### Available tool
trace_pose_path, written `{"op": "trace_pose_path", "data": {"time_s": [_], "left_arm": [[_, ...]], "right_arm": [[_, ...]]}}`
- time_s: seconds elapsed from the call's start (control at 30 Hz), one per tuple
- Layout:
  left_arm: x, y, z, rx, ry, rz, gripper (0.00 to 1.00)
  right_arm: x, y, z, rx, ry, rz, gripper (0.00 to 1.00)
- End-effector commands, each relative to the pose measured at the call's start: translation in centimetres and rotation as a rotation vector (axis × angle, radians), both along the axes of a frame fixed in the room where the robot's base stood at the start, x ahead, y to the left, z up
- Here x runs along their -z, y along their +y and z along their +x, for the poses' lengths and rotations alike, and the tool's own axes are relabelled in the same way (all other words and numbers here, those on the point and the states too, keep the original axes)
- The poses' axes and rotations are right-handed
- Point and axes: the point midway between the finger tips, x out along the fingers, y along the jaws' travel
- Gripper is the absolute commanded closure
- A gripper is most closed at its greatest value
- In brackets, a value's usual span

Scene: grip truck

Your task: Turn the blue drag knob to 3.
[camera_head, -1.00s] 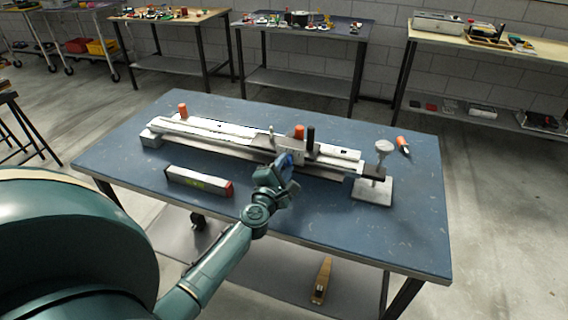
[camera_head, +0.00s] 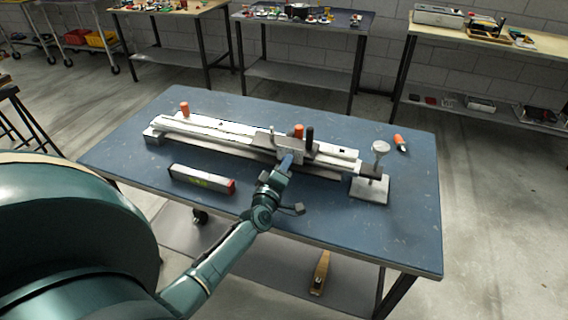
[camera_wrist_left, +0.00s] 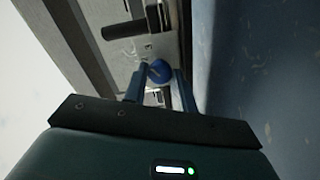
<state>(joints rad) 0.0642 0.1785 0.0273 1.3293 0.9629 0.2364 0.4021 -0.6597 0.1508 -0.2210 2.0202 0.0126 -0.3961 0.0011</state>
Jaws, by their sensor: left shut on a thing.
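The blue drag knob (camera_wrist_left: 159,71) shows in the left wrist view as a round blue cap on the side of the carriage (camera_head: 291,146). My left gripper (camera_wrist_left: 160,84) has its two fingers on either side of the knob and is shut on it. In the head view my left gripper (camera_head: 284,163) reaches the near side of the carriage on the long pale rail (camera_head: 212,137). The knob is mostly hidden there by the gripper. I cannot read any number or mark on the knob. My right gripper is not in view.
A silver box-shaped bar with a red end (camera_head: 200,180) lies left of my arm. A stand with a round top (camera_head: 371,187) is at the rail's right end. An orange-handled tool (camera_head: 400,142) lies behind it. The table's front right (camera_head: 370,235) is clear.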

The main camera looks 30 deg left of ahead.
Motion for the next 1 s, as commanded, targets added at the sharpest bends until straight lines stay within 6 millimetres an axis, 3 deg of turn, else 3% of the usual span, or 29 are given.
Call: {"op": "trace_pose_path", "data": {"time_s": [0.3,0.83,0.87,1.0], "left_arm": [[0.06,0.00,-0.04,0.000,0.029,0.113,0.96],[0.12,0.01,-0.05,0.000,0.035,0.136,0.96],[0.12,0.01,-0.05,0.000,0.035,0.136,0.72],[0.10,0.01,-0.04,0.000,0.035,0.135,0.65]], "right_arm": [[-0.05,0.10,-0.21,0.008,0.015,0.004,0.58],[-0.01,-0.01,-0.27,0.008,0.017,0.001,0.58],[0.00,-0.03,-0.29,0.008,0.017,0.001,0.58],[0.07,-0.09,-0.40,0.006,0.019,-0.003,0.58]]}}
